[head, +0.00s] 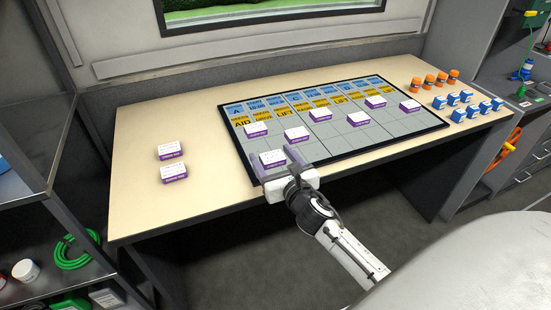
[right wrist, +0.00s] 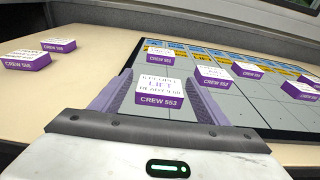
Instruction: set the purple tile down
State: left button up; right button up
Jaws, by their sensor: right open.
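The purple tile (head: 273,160), white on top with a purple front marked CREW 553, rests on the front left part of the gridded board (head: 395,129). In the right wrist view the same tile (right wrist: 159,91) sits between the fingers of my right gripper (right wrist: 160,97), with a gap visible at each side. My right gripper (head: 273,163) is open around the tile, low over the board's front edge. My left gripper is not in view.
Other purple tiles (head: 297,134) stand on the board behind and to the right. Two more purple tiles (head: 173,172) lie on the bare table (head: 135,195) at left. Orange items (head: 429,80) and blue blocks (head: 467,106) stand at the right end.

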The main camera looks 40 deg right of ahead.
jog(key=shift+s+r, duration=0.1)
jog(key=shift+s, duration=0.25)
jog(key=v, duration=1.1)
jog(key=s+a+f+m+g+y, duration=0.3)
jog(key=s+a+f+m, duration=0.5)
jog(key=f+m, duration=0.3)
jog(key=s+a+f+m+g+y, duration=0.3)
jog(key=s+a+f+m, duration=0.5)
jog(key=m, duration=1.2)
notch_tip(320, 180, down, 3)
jog(key=shift+s+r+g, duration=0.1)
jog(key=shift+s+g, duration=0.45)
jog(key=shift+g, duration=0.15)
